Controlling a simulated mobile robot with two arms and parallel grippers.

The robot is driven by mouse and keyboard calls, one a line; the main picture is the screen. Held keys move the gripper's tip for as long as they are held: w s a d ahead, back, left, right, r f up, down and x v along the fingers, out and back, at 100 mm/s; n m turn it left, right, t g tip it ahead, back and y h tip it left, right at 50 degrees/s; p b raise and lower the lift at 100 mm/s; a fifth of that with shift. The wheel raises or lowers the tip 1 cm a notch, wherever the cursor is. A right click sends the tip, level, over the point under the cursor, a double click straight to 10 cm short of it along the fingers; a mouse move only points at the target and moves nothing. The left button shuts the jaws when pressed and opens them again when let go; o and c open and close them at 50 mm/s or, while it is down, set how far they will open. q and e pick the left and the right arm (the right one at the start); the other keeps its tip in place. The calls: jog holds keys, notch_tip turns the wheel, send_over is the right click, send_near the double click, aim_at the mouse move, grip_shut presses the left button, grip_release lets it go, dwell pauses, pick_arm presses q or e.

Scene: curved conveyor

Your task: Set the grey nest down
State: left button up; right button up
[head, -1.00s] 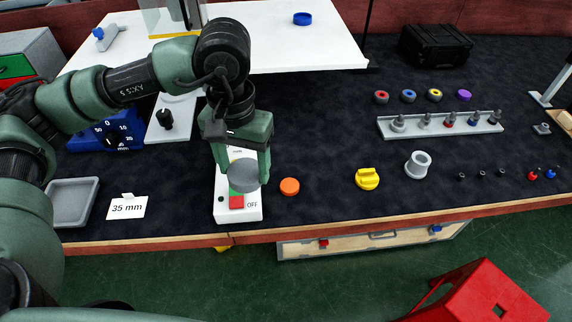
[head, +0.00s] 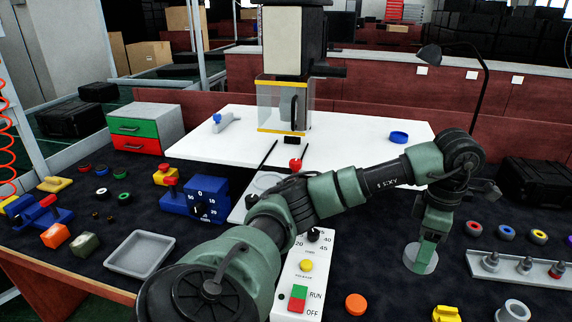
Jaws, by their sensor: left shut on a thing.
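The grey nest (head: 416,262) is a round, flat grey disc at the right of the head view. My left gripper (head: 425,252) points down and is shut on it, with a finger covering part of the disc. The nest is over the dark bench top, right of the white control box (head: 303,275) and left of the grey rack of pegs. I cannot tell whether it touches the bench. My right gripper is not in view.
The grey rack (head: 510,277) and coloured rings stand to the right. An orange disc (head: 356,304), a yellow knob (head: 446,314) and a grey ring (head: 513,310) lie in front. An empty grey tray (head: 139,255) is at left. A white table (head: 365,135) stands behind.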

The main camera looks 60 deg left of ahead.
pick_arm(q)
jog(key=shift+w+a+f+n, duration=0.1)
jog(key=shift+a+n, duration=0.15)
jog(key=shift+n, duration=0.25)
jog(key=shift+f, duration=0.15)
notch_tip(320, 180, down, 14)
jog(key=shift+f+b, duration=0.2)
jog(key=shift+b, duration=0.2)
notch_tip(320, 180, down, 5)
jog(key=shift+f, duration=0.1)
jog(key=shift+f, duration=0.1)
